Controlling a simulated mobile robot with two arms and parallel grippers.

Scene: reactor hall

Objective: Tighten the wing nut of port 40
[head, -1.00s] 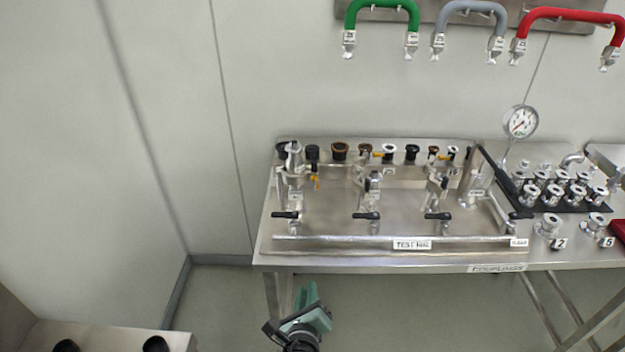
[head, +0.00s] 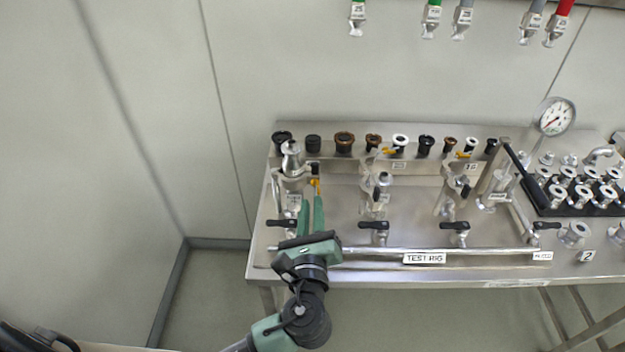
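The test rig (head: 350,225) is a steel panel on the bench with three upright ports. The left port (head: 292,180) is the widest, with a steel fitting on top; its label is too small to read, so I cannot confirm it is port 40. A yellow-orange wing nut (head: 316,185) shows at its right side. My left gripper (head: 312,203) is in front of this port, its two green fingers apart with a gap between them. The fingertips are just below the wing nut in the picture; I cannot tell if they touch it. My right gripper is not in view.
Black-handled valves (head: 373,226) line the rig's front, one close to my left gripper. A middle port (head: 382,190) and right port (head: 455,190) stand further right. A gauge (head: 555,116) and a black tray of couplings (head: 545,197) are at the right. Hoses hang above.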

